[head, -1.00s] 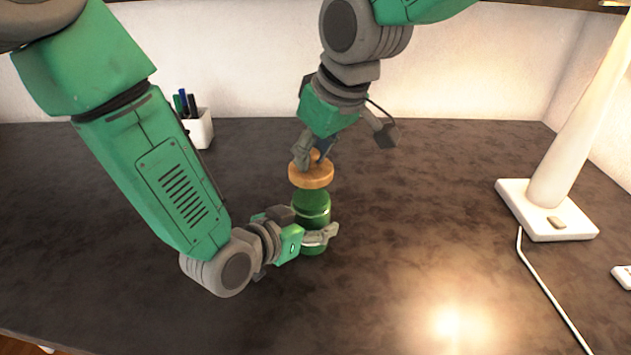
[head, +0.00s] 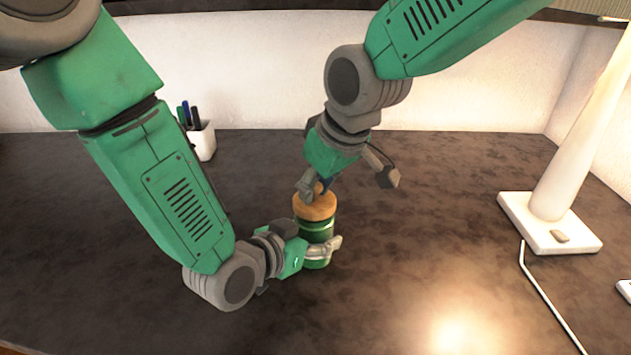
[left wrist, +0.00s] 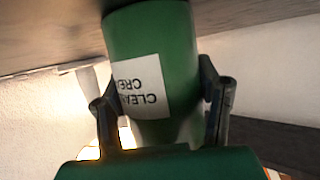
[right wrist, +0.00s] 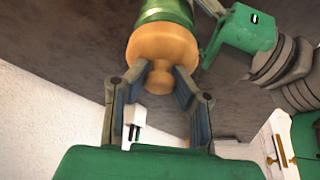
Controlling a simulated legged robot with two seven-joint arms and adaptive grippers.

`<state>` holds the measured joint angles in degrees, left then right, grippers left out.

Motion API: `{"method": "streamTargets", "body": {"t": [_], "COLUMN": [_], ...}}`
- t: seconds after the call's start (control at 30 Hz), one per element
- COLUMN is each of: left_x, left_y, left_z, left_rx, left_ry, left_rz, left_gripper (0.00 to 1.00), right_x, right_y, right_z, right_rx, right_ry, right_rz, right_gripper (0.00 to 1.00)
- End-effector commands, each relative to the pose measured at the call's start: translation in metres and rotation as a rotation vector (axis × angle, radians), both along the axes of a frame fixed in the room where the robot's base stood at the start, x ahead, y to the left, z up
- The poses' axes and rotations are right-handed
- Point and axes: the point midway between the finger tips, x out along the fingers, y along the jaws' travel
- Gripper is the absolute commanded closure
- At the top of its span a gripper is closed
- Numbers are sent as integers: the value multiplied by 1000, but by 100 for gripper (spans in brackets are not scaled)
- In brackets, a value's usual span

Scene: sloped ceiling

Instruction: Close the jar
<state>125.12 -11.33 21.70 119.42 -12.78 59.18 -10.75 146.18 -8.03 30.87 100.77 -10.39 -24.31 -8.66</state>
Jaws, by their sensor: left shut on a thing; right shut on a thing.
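A green jar (head: 317,231) stands upright on the dark desk, and it also shows in the left wrist view (left wrist: 180,50) with a white label. My left gripper (head: 322,250) is shut on the jar's lower body from the left. A round wooden lid (head: 315,208) sits at the mouth of the jar; in the right wrist view the lid (right wrist: 162,45) meets the green jar with no clear gap. My right gripper (right wrist: 157,82) is shut on the lid's knob from above. Whether the lid is fully seated cannot be told.
A white pen cup (head: 203,141) with several pens stands at the back left. A white lamp base (head: 550,222) with a cable stands at the right. The desk (head: 420,230) between jar and lamp is clear. A pale wall is behind.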

Motion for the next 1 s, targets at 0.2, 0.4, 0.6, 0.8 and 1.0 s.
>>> {"method": "streamTargets", "body": {"t": [0.2,0.4,0.6,0.8,1.0], "left_x": [0,-1,-1,0,0], "left_y": [-1,0,0,0,0], "left_z": [-1,-1,-1,-1,-1], "left_rx": [3,1,1,2,1], "left_ry": [1,2,2,2,2], "left_rz": [-1,-1,0,0,0], "left_gripper": [95,95,95,95,95], "right_x": [0,0,0,0,0], "right_y": [-1,0,0,0,0], "right_z": [-6,-6,-6,-9,-13], "right_rx": [0,-1,-1,-1,-1], "right_ry": [2,1,1,2,2], "right_rz": [-1,0,0,0,0], "right_gripper": [100,100,100,100,100]}}
